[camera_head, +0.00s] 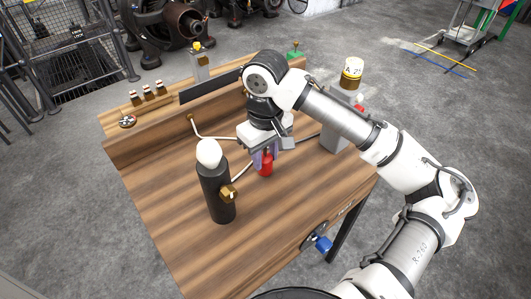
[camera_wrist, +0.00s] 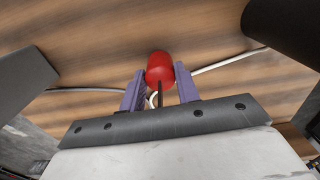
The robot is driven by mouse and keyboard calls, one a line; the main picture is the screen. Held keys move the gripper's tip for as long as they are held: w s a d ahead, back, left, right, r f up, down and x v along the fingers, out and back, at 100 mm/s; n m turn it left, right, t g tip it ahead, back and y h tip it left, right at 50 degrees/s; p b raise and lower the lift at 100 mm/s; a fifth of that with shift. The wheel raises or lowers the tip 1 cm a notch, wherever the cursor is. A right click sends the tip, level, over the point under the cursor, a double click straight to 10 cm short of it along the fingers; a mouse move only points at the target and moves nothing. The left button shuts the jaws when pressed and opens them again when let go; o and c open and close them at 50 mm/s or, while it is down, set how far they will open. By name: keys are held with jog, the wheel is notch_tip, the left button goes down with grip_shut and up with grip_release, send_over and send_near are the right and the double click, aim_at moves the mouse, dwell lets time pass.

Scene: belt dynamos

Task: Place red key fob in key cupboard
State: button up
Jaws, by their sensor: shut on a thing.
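The red key fob (camera_head: 266,164) is a rounded red piece at my gripper, just above or on the wooden bench top; I cannot tell which. In the wrist view the red key fob (camera_wrist: 160,68) sits between the tips of two purple fingers, with a thin dark strip below it. My gripper (camera_head: 259,158) is shut on it, pointing down over the middle of the bench. The gripper also shows in the wrist view (camera_wrist: 160,82). I cannot make out a key cupboard in either view.
The wooden bench (camera_head: 190,262) holds a black cylinder with a white top (camera_head: 217,190) left of my gripper. A grey block (camera_head: 334,135) stands on the right. A pale cable (camera_head: 212,138) runs nearby. A raised back ledge (camera_head: 160,125) carries small items. The front left is clear.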

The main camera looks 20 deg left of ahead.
jog(key=shift+f, duration=0.15)
jog(key=o, duration=1)
